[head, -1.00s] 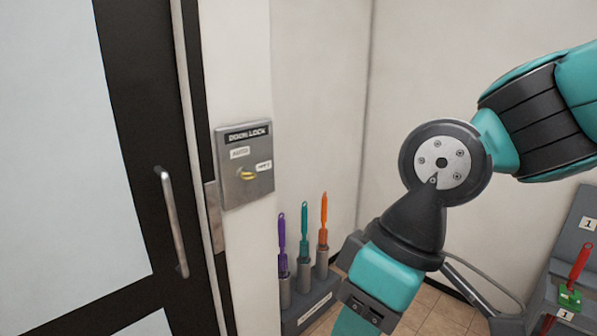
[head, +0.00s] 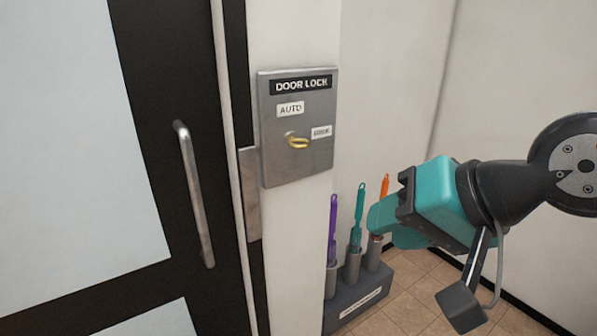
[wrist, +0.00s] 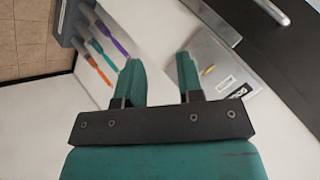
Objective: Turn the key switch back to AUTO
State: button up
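The metal DOOR LOCK panel (head: 282,168) is on the wall strip right of the door. Its brass key (head: 298,142) sits in the switch, its bow turned toward the right. The AUTO label (head: 290,109) is above the key, and a second, blurred label (head: 321,131) is to its right. My gripper (head: 386,226) is to the right of and below the panel, apart from the key. The wrist view shows its two fingers (wrist: 160,78) spread with nothing between them.
A grey rack (head: 362,303) with purple, teal and orange-handled tools stands on the floor below my gripper. The door's bar handle (head: 193,195) sticks out left of the panel. The wall in front of the panel is clear.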

jog(key=w+a+f+m+t+y+b, duration=0.1)
jog(key=w+m+t+y+b, duration=0.1)
jog(key=w+m+t+b, duration=0.3)
jog(key=m+t+y+p, duration=0.1)
jog(key=m+t+p, duration=0.3)
jog(key=p, duration=0.6)
send_near(306, 147)
jog(key=r, duration=0.1)
jog(key=shift+m+g, duration=0.3)
jog(key=shift+m, duration=0.1)
jog(key=p+x, duration=1)
jog(key=shift+w, duration=0.25)
jog(key=shift+w+a+f+p, duration=0.25)
jog(key=shift+w+a+p, duration=0.15)
jog(key=shift+w, duration=0.1)
